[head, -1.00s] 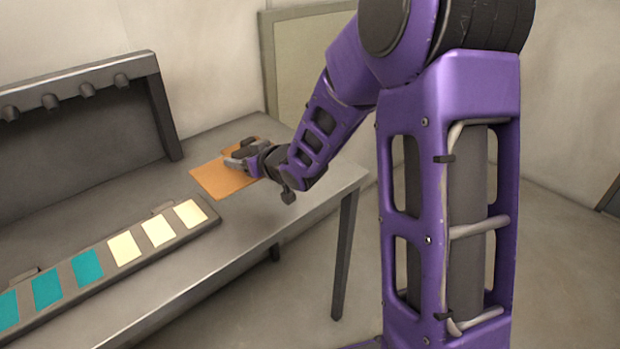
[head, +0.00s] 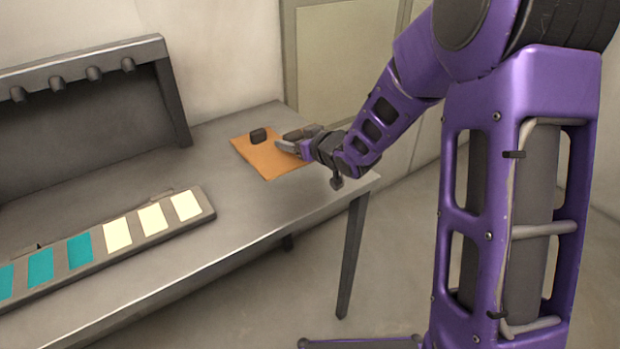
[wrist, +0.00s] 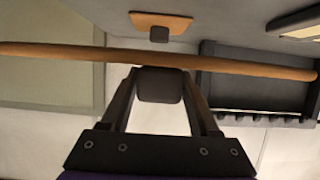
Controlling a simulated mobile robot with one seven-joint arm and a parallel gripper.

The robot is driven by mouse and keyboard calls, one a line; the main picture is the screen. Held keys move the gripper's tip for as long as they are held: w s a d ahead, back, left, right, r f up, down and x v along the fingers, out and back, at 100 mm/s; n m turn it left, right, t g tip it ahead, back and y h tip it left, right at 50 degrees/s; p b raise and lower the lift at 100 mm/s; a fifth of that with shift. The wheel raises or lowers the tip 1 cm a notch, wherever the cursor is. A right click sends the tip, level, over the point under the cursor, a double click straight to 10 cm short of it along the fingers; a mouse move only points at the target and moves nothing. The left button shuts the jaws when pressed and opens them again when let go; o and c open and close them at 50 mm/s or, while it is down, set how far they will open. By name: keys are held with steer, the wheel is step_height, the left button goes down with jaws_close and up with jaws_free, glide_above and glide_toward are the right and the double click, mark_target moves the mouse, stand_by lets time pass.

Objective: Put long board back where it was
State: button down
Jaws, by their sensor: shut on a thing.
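My gripper (head: 290,145) is shut on a dark block-shaped handle (wrist: 160,85) of the long orange board. In the wrist view this board (wrist: 60,51) is nearly edge-on, reaching far to both sides of the fingers. In the head view the long board (head: 268,162) appears as a flat orange sheet over the table's far right part. It seems held above the tabletop; the exact gap cannot be told.
A smaller orange board (wrist: 140,20) with a dark knob (head: 258,134) lies beyond my gripper, mostly overlapped in the head view. A grey table (head: 235,215) holds a strip (head: 205,211) of teal and cream plates. A dark pegged back panel (head: 90,130) stands left.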

mark_target(297, 182)
steer(key=shift+d+f, duration=0.1)
steer(key=shift+f, duration=0.05)
step_height(297, 182, down, 10)
steer(key=shift+r+b, duration=0.2)
steer(key=shift+b, duration=0.6)
steer(key=shift+w+f, duration=0.1)
steer(key=shift+f, duration=0.1)
steer(key=shift+c, duration=0.6)
jaws_free()
